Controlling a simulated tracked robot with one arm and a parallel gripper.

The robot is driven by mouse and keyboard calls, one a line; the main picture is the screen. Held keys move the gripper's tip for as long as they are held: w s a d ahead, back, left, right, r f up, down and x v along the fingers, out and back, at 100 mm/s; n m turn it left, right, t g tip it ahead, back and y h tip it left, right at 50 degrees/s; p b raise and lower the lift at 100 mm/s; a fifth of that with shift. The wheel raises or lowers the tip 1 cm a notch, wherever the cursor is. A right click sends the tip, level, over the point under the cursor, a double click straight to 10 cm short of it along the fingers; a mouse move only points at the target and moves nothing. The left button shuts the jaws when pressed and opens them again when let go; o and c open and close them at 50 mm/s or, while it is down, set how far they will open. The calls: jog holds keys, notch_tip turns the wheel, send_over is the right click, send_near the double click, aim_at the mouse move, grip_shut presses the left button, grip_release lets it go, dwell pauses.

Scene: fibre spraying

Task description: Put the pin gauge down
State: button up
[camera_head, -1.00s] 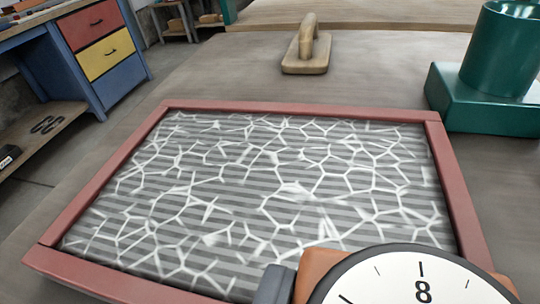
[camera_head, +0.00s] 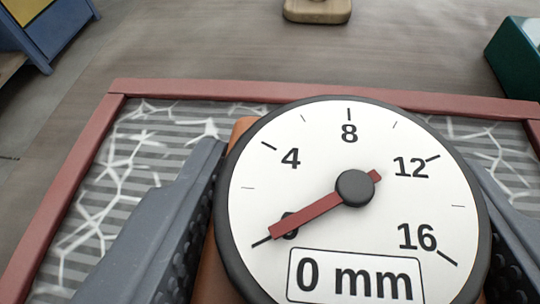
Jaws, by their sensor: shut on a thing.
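The pin gauge (camera_head: 400,215) has a round white dial with a black rim, marked 4, 8, 12 and 16. Its red needle points to the 0 end, and a box on the dial reads "0 mm". My gripper (camera_head: 350,235) is shut on the gauge, with one dark ribbed finger on each side of it. A brown part of the gauge shows at the dial's left. Behind the gauge is a red-framed tray (camera_head: 75,185) with a grey striped bed and white web-like fibres. The gauge hides most of the bed, and its lower end is out of view.
The tray stands on a grey-brown tabletop (camera_head: 250,50), clear just beyond the far rim. A wooden float (camera_head: 317,12) lies at the far edge of view. A green block (camera_head: 515,62) stands at the right. A blue cabinet (camera_head: 55,30) is at the upper left.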

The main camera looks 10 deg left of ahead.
aim_at(323, 281)
jog(key=shift+w+a+f, duration=0.1)
jog(key=shift+w+f, duration=0.05)
jog(key=shift+f, duration=1.7)
jog(key=o, duration=1.1)
jog(key=shift+b, duration=0.3)
jog(key=shift+r, duration=0.1)
jog(key=shift+s+r, duration=0.25)
jog(key=shift+s, duration=0.3)
jog(key=v, duration=1.1)
jog(key=shift+f, duration=0.1)
